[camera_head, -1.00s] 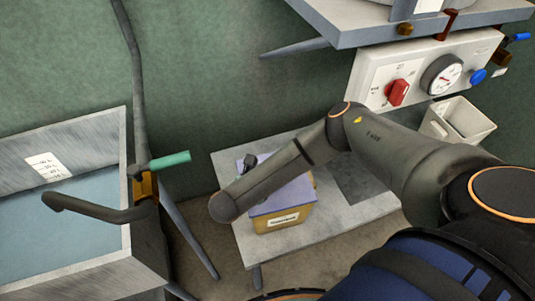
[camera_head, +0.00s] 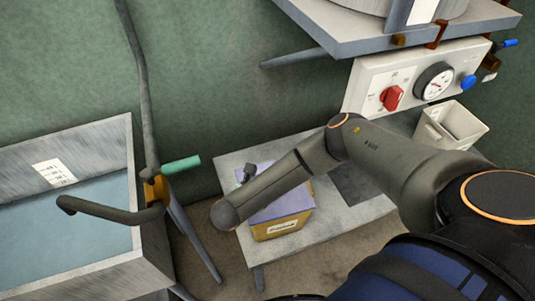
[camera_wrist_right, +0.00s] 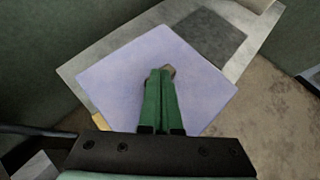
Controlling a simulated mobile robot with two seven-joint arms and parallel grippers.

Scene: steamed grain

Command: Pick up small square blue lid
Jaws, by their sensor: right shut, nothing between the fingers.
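The square blue lid (camera_head: 278,210), pale violet-blue here, lies flat on a yellow box (camera_head: 280,229) with a white label. My right forearm reaches across it and covers part of it in the head view. In the right wrist view the lid (camera_wrist_right: 112,85) fills the middle. My right gripper (camera_wrist_right: 161,72) has green fingers that are shut and empty, pointing over the lid's centre. A small grey-brown piece, perhaps the lid's knob, shows at the fingertips; I cannot tell whether they touch it. My left gripper is not in view.
The box stands on a low grey table (camera_head: 335,222). A white bin (camera_head: 450,128) stands at the right, under a control panel (camera_head: 415,78) with a red knob and gauge. A metal basin (camera_head: 65,245) with a pipe and teal-handled valve (camera_head: 180,165) is at the left.

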